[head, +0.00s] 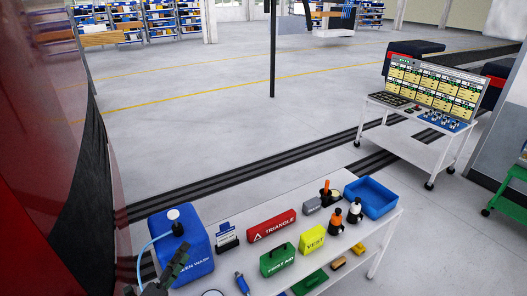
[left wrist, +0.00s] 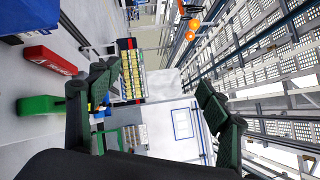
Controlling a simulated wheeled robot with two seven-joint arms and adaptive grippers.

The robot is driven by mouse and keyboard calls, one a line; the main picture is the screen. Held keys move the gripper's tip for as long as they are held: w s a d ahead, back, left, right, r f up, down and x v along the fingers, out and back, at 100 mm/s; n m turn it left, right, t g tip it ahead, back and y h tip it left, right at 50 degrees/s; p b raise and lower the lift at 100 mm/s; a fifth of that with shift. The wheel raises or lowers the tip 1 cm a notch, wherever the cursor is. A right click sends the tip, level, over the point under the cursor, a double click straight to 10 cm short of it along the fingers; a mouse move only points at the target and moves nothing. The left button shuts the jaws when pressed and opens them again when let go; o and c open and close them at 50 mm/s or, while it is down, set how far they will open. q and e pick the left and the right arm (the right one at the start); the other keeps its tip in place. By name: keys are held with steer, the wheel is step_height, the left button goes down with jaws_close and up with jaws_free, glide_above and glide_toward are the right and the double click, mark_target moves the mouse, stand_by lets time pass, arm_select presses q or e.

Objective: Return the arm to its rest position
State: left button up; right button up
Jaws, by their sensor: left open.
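My left gripper (head: 155,280) shows at the bottom left of the head view, in front of the blue screen wash container (head: 190,250). Its dark green fingers are spread apart. In the left wrist view my left gripper (left wrist: 155,88) is open, with nothing held between its fingers. That view is turned on its side and looks across the workshop. My right gripper is in neither view. No loose wheel shows in either view.
A white table (head: 385,220) bears a red triangle box (head: 271,226), a green first aid box (head: 278,260), a yellow vest pack (head: 312,239) and a blue bin (head: 371,197). A red car body (head: 40,150) stands close at left. Open floor lies beyond the table.

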arm_select(q)
steer(key=s+a+f+n+t+y, duration=0.1)
steer(key=a+f+n+y, duration=0.1)
steer(key=a+n+y, duration=0.75)
steer(key=s+a+f+n+g+y, duration=0.4)
steer(key=s+a+f+n+g, duration=0.4)
steer(key=f+n, duration=0.45)
steer(key=s+d+f+n+g+h, duration=0.2)
steer(key=s+d+f+g, duration=0.2)
steer(key=s+f, duration=0.5)
steer(key=s+d+f+n+g+h, duration=0.2)
steer(key=s+d+f+g+h, duration=0.15)
steer(key=s+f, duration=0.5)
steer(key=s+f+g+b, duration=0.1)
steer(key=s+f+b, duration=0.1)
steer(key=f, duration=1.4)
steer(key=s+f+b, duration=0.1)
steer(key=f+b, duration=0.1)
steer(key=f, duration=1.3)
steer(key=s+f+m+g+b, duration=0.1)
steer(key=s+f+b, duration=0.2)
steer(key=s+f, duration=1.5)
step_height(320, 180, down, 4)
steer(key=shift+s+d+r+g, duration=0.1)
steer(key=shift+s+d+g, duration=0.25)
steer(key=shift+s+d, duration=0.05)
